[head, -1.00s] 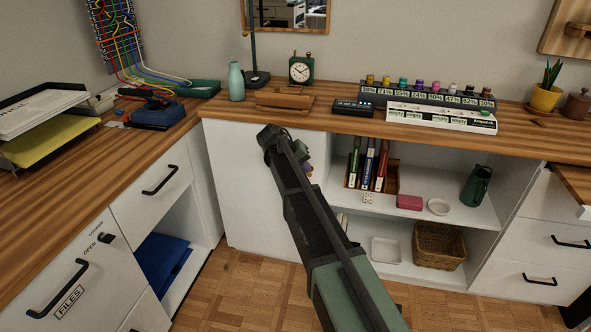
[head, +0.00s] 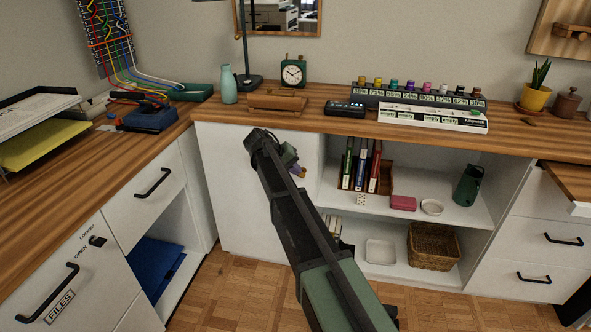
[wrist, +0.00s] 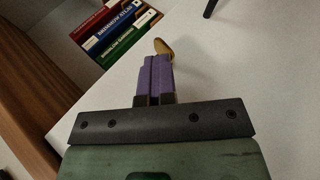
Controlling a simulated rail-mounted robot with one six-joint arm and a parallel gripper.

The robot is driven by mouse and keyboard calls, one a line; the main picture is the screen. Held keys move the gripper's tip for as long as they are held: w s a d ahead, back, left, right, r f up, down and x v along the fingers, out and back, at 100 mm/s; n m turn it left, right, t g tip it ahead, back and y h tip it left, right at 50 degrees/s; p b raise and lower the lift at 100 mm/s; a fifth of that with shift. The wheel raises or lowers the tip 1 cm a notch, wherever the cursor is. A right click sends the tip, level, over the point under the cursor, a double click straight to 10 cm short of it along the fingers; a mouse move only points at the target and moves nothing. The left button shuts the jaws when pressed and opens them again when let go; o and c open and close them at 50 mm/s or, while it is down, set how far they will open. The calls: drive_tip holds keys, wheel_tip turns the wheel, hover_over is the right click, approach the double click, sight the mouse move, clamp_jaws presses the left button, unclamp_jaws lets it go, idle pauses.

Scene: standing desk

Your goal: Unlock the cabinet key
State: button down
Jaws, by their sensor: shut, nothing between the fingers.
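My gripper (wrist: 154,78) has purple fingers, shut and empty, in front of a smooth white cabinet door (wrist: 235,85). A small rounded brass-coloured piece (wrist: 162,46), which looks like the cabinet key, shows just beyond the fingertips in the wrist view. I cannot tell whether the fingers touch it. In the head view my gripper (head: 298,172) is mostly hidden behind my arm, near the right edge of the white door (head: 229,190) under the wooden desktop. The key cannot be made out clearly there.
An open shelf right of the door holds upright books (head: 360,165), a pink box (head: 403,203), a dark green jug (head: 468,185) and a basket (head: 433,246). A drawer at left has a black knob (head: 97,241) marked LOCKED and OPEN. The desktop (head: 330,118) overhangs above my gripper.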

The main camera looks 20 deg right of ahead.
drive_tip(key=shift+r, duration=0.1)
drive_tip(key=shift+r+p, duration=0.7)
drive_tip(key=shift+p, duration=0.1)
drive_tip(key=r+p, duration=0.5)
drive_tip(key=shift+s+d, duration=0.2)
drive_tip(key=shift+d, duration=0.1)
drive_tip(key=a+f+p+v, duration=0.1)
drive_tip(key=p+v, duration=0.4)
drive_tip(key=v, duration=0.4)
drive_tip(key=shift+w+a+f, duration=0.2)
drive_tip(key=shift+w+a, duration=0.1)
